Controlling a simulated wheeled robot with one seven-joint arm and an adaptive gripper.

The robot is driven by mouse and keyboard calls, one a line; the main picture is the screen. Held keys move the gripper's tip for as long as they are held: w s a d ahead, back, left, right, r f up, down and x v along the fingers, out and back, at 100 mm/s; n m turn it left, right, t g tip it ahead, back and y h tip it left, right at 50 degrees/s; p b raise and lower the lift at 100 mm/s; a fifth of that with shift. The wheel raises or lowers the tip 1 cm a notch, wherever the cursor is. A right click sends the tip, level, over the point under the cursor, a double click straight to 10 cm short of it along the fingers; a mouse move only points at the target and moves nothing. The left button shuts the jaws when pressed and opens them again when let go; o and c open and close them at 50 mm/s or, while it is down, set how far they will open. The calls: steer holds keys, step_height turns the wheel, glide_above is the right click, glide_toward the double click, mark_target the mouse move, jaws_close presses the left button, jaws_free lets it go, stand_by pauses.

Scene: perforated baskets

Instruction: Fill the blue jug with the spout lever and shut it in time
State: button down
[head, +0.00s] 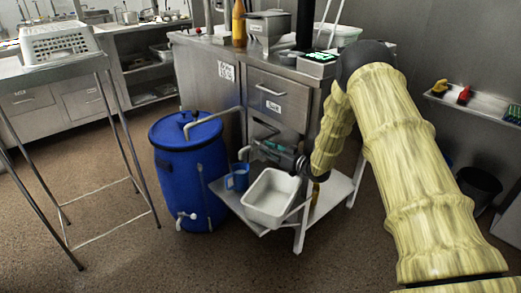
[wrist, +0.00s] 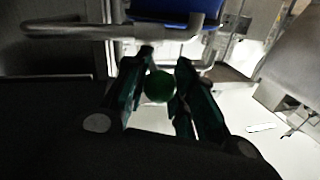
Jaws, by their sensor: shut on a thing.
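The blue jug (head: 237,179) stands on a low metal shelf under the spout (head: 243,153), at the cabinet's left front. Its fill level cannot be made out. My gripper (head: 259,148) is at the cabinet front, just right of the spout and above the jug. In the wrist view, my gripper (wrist: 163,78) has its dark green fingers closed on a round green knob (wrist: 160,88), which appears to be the lever's end. The lever's shaft is mostly hidden. A blue surface (wrist: 175,10) shows at the top of the wrist view; I cannot tell whether it is the jug.
A white basin (head: 270,212) sits right of the jug on the low shelf (head: 332,198). A large blue barrel (head: 185,178) with a pipe stands to the left. A steel stand (head: 60,72) holds a white perforated basket (head: 58,43). Floor is free in front.

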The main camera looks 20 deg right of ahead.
steer(key=shift+d+r, duration=0.1)
steer(key=shift+d, duration=0.05)
steer(key=c, duration=1.1)
jaws_free()
steer(key=shift+d, duration=0.1)
steer(key=shift+c, duration=0.2)
steer(key=v, duration=1.2)
